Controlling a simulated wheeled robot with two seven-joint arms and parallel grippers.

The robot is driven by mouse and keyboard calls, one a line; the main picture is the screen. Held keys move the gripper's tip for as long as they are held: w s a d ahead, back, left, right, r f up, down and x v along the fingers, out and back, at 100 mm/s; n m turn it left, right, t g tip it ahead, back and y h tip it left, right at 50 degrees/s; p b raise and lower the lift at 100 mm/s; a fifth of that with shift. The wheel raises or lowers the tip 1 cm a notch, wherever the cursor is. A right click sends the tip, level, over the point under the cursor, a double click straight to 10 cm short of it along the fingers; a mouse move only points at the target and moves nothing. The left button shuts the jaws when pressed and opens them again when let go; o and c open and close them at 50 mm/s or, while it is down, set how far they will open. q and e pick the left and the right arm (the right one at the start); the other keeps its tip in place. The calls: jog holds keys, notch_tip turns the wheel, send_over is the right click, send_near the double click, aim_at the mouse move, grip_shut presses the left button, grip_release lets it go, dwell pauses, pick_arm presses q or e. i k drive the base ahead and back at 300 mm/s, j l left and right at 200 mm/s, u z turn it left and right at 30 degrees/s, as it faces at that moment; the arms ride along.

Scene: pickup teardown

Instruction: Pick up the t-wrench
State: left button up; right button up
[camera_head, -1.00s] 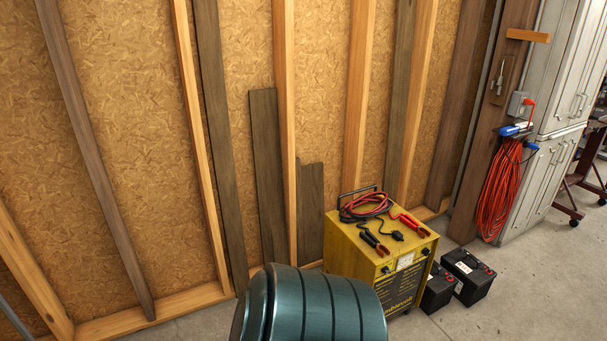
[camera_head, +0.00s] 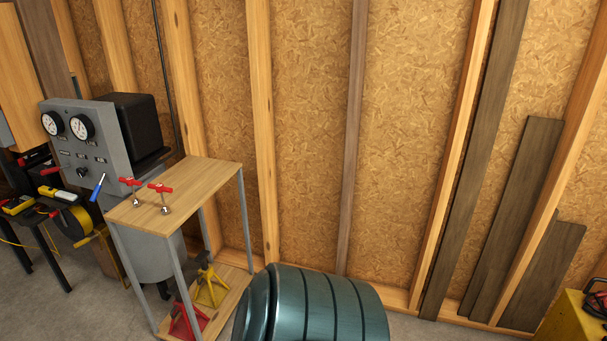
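Two small T-shaped tools with red cross handles stand on the wooden top of a small metal-legged table at the left: one red T-handled tool (camera_head: 131,187) nearer the gauge panel, and a second red T-handled tool (camera_head: 161,197) to its right. Each has a pale metal lower end. They look like T-wrenches, but I cannot tell for sure which is the task's t-wrench. Neither of my grippers is in view.
The small table (camera_head: 200,178) has a lower shelf with a yellow jack stand (camera_head: 210,288) and a red one (camera_head: 187,322). A grey gauge panel (camera_head: 85,150) stands behind left. A yellow charger (camera_head: 575,325) is at the lower right. Bare floor (camera_head: 50,300) shows left.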

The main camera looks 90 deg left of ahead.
aim_at(159, 188)
jog(key=u, duration=3.7)
jog(key=i+j+u, duration=0.1)
jog(key=i+u, duration=0.2)
jog(key=i, duration=1.05)
